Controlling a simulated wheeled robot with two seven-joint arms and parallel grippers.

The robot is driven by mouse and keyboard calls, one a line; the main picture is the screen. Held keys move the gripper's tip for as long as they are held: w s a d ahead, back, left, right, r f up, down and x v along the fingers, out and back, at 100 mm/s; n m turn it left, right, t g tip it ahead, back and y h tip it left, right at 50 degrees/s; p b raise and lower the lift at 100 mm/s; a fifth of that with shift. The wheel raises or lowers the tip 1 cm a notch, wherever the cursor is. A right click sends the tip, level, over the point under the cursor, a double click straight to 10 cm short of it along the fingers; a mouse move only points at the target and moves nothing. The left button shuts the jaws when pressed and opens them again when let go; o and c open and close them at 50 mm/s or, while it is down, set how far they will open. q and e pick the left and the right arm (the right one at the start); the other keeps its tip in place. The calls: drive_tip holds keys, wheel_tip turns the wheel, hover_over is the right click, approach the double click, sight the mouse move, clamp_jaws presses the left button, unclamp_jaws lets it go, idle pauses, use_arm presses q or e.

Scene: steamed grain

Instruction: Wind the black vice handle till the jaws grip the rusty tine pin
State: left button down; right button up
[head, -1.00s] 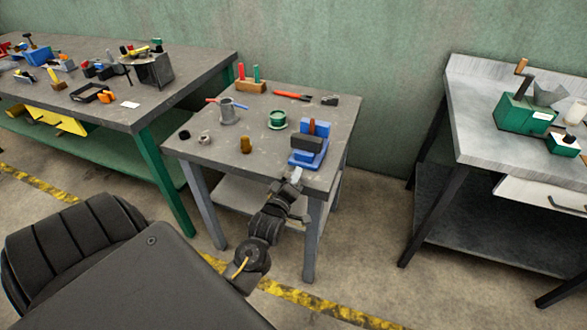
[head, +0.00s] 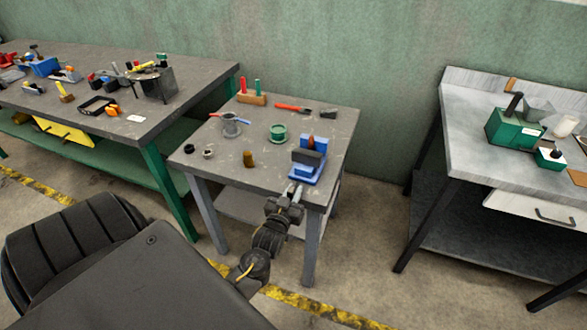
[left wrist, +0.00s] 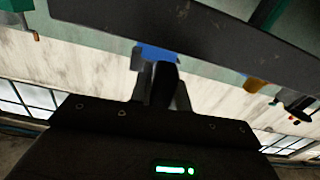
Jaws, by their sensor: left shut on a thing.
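The blue vice (head: 305,172) stands at the front right of the small grey table. The rusty tine pin (head: 311,141) stands upright at its dark jaw (head: 307,157); I cannot tell whether the jaws touch it. My left gripper (head: 293,190) is at the table's front edge, just in front of the vice. In the left wrist view its fingers are shut on a black piece (left wrist: 164,82), which I take for the vice handle, with the blue vice body (left wrist: 157,51) beyond. In the head view the handle is hidden by the gripper. My right gripper is not in view.
A cluttered bench (head: 150,125) stands left. A bench with a green grinder (head: 508,130) stands right, past a floor gap.

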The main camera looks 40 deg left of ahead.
use_arm(q)
drive_tip(key=m+p, duration=0.2)
drive_tip(key=m, duration=0.3)
drive_tip(key=shift+r+m+p, duration=0.1)
drive_tip(key=shift+m+p, duration=0.2)
drive_tip(key=shift+p, duration=0.1)
drive_tip(key=m+p, duration=0.2)
drive_tip(key=m, duration=0.2)
drive_tip(key=m+p, duration=0.2)
drive_tip(key=m, duration=0.3)
drive_tip(key=shift+m+p, duration=0.4)
drive_tip(key=m+p, duration=0.2)
drive_tip(key=m, duration=0.2)
drive_tip(key=shift+m, duration=0.3)
drive_tip(key=m+p, duration=0.2)
drive_tip(key=m, duration=0.3)
drive_tip(key=m+p, duration=0.2)
drive_tip(key=m, duration=0.3)
drive_tip(key=m+p, duration=0.2)
drive_tip(key=m, duration=0.3)
drive_tip(key=shift+m+p, duration=0.4)
drive_tip(key=shift+m, duration=1.9)
